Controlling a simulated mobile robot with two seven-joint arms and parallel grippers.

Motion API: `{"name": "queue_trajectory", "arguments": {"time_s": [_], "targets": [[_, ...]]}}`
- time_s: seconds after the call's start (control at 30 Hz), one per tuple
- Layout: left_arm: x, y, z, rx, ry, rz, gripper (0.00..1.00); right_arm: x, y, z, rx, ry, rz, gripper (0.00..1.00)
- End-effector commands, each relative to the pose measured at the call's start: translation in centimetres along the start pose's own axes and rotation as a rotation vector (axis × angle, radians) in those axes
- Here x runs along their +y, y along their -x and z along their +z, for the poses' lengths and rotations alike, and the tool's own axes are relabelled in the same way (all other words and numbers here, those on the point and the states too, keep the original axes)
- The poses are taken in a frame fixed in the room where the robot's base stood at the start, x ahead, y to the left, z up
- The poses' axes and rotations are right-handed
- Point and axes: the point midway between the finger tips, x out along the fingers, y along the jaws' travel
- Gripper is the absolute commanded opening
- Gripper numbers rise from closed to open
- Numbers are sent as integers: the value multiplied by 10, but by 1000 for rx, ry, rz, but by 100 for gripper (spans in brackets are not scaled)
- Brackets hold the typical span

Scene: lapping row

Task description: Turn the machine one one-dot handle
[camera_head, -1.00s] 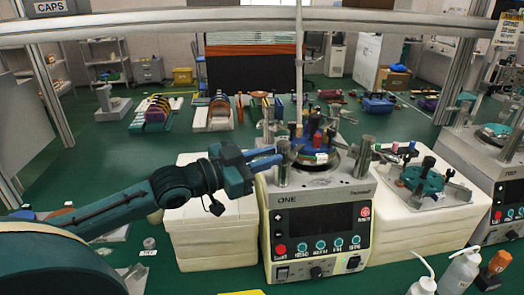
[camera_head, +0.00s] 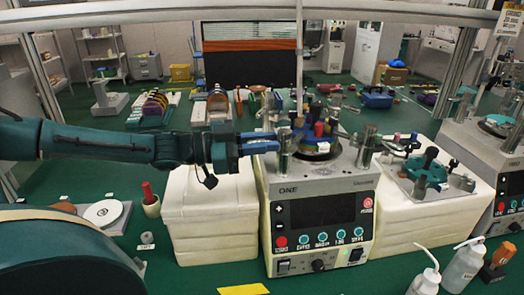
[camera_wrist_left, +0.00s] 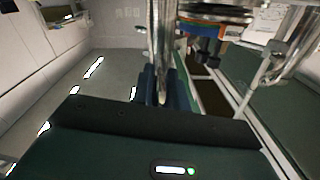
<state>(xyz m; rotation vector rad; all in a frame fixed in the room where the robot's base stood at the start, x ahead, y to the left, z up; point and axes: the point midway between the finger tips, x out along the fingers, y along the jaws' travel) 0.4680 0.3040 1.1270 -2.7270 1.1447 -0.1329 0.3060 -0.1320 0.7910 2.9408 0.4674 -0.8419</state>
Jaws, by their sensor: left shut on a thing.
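Machine one (camera_head: 320,215), a grey box marked ONE with a dark screen and a row of teal knobs, stands in the middle of the head view. Its top carries a round plate with blue and red parts (camera_head: 319,130) and upright metal posts (camera_head: 285,155). My left gripper (camera_head: 268,143) reaches in level from the left at the machine's upper left. Its blue fingers are shut on a thin handle part by the left post; no dot can be made out. In the left wrist view a shiny metal rod (camera_wrist_left: 160,45) stands at the fingers (camera_wrist_left: 160,88). My right gripper is not in view.
White blocks flank the machine, left (camera_head: 208,215) and right (camera_head: 420,205); the right one carries a teal fixture (camera_head: 427,168). Squeeze bottles (camera_head: 462,268) stand at front right. A second machine (camera_head: 500,170) is at the right edge. A yellow floor mark (camera_head: 243,289) lies in front.

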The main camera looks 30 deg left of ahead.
Motion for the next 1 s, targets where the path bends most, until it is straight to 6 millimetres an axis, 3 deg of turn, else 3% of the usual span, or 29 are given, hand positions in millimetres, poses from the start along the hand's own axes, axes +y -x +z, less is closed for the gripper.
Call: {"name": "queue_trajectory", "arguments": {"time_s": [0.67,0.7,0.93,1.0], "targets": [[-2,-1,-4,5,-1,39,0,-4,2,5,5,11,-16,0],[-2,-1,-4,5,-1,40,19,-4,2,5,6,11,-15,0],[-1,-1,-3,4,1,41,37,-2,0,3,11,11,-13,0],[-1,-1,-2,4,2,41,37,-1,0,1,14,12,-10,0]]}}
